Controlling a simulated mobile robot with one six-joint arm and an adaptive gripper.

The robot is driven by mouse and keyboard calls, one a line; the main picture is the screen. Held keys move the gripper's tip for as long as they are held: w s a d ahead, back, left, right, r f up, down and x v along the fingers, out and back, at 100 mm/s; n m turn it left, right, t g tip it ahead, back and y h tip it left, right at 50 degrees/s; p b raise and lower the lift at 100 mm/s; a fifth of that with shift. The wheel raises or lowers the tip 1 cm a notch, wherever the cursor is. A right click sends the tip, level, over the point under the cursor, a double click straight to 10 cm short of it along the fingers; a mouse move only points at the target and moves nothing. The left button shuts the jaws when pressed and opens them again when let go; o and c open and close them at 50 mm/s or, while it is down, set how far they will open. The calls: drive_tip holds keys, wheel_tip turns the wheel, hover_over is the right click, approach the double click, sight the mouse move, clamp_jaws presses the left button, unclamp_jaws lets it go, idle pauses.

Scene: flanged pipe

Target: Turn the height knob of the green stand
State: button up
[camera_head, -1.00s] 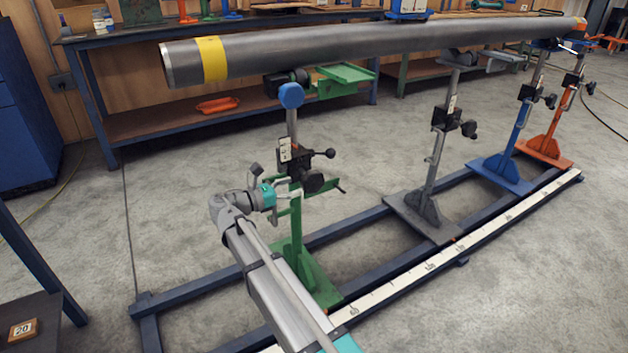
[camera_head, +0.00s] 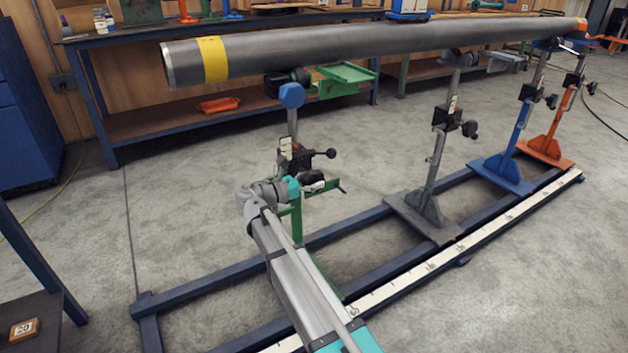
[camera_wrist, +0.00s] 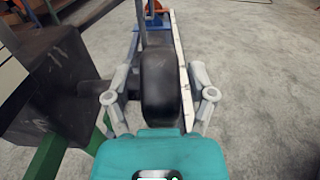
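The green stand (camera_head: 296,217) holds up the near end of the pipe. Its dark height knob shows large in the wrist view (camera_wrist: 160,85) as a thick black wheel seen edge-on, beside the dark block (camera_wrist: 55,95) of the stand. My gripper (camera_wrist: 160,76) is open, with one finger on each side of the knob and a visible gap on both sides. In the head view my gripper (camera_head: 310,184) is at the stand's clamp, and my wrist and gripper largely hide the knob.
A long grey pipe (camera_head: 350,47) with a yellow band runs above. A black-ended lever (camera_head: 325,153) sticks out just above my gripper. Grey (camera_head: 428,195), blue (camera_head: 513,150) and orange (camera_head: 553,140) stands follow along the floor rail (camera_head: 380,270). The floor in front is clear.

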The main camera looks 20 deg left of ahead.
clamp_jaws()
drive_tip(key=shift+r+g+y+p, duration=0.2)
drive_tip(key=shift+g+y+p, duration=0.15)
drive_tip(key=shift+p, duration=0.7)
drive_tip(key=shift+p, duration=0.45)
drive_tip(key=g+p, duration=0.1)
drive_tip(key=g+y+p, duration=0.1)
drive_tip(key=p, duration=0.1)
drive_tip(key=shift+w+d+r+y, duration=0.1)
drive_tip(key=shift+r+y, duration=0.05)
drive_tip(key=shift+y, duration=0.1)
drive_tip(key=g+y+p, duration=0.2)
drive_tip(key=p, duration=0.3)
drive_tip(key=shift+w+g, duration=0.1)
drive_tip(key=shift+g, duration=0.15)
drive_tip(key=g+y+p, duration=0.1)
drive_tip(key=p, duration=0.1)
drive_tip(key=g+y+p, duration=0.1)
drive_tip(key=shift+d+f+g+p, duration=0.2)
drive_tip(key=shift+g+p, duration=0.1)
drive_tip(key=shift+p, duration=0.1)
drive_tip(key=g+y+p, duration=0.2)
drive_tip(key=g+y, duration=0.1)
drive_tip(key=shift+w+f+p, duration=0.1)
drive_tip(key=shift+f+p, duration=0.2)
drive_tip(key=shift+f+g+y, duration=0.15)
drive_tip(key=shift+g+y, duration=0.75)
drive_tip(key=shift+g, duration=0.3)
